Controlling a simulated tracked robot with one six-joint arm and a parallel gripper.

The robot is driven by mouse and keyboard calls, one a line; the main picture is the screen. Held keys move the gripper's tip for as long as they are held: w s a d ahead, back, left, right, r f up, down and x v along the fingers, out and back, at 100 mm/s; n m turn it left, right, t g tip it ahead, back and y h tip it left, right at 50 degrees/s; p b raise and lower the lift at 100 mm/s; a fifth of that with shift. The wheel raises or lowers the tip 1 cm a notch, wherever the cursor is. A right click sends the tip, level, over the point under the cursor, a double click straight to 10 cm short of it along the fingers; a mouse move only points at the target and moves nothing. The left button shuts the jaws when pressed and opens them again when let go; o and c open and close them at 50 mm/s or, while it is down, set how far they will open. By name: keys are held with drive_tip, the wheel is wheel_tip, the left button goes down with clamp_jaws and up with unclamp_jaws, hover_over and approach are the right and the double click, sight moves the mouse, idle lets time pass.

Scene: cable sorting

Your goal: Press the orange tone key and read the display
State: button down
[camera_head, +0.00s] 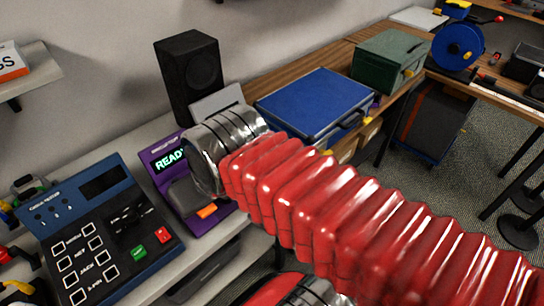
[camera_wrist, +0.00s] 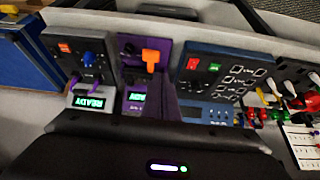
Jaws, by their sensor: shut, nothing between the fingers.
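The purple tone unit (camera_head: 162,165) stands on the bench in the head view, partly hidden by my wrist. Its lit display (camera_head: 169,160) shows READY, the last letter close to my wrist's edge. The orange tone key (camera_head: 207,211) shows low on the unit.
A blue cable tester (camera_head: 100,230) stands beside the purple unit. In the wrist view another unit (camera_wrist: 75,55) with a red switch, blue knob and lit READY display stands on the other side. A black speaker (camera_head: 190,75) and blue case (camera_head: 315,103) are behind. Cables lie at far left.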

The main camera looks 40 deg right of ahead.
drive_tip(key=w+d+f+m+t+y, duration=0.1)
drive_tip(key=w+d+m, duration=0.3)
drive_tip(key=d+m, duration=0.8)
drive_tip(key=w+d+f+m+t+y, duration=0.1)
drive_tip(key=w+d+m, duration=0.4)
drive_tip(key=d+m, duration=0.7)
drive_tip(key=d+f+t, duration=0.1)
drive_tip(key=d, duration=0.2)
drive_tip(key=shift+d, duration=0.4)
drive_tip(key=shift+f, duration=0.15)
drive_tip(key=shift+f, duration=4.3)
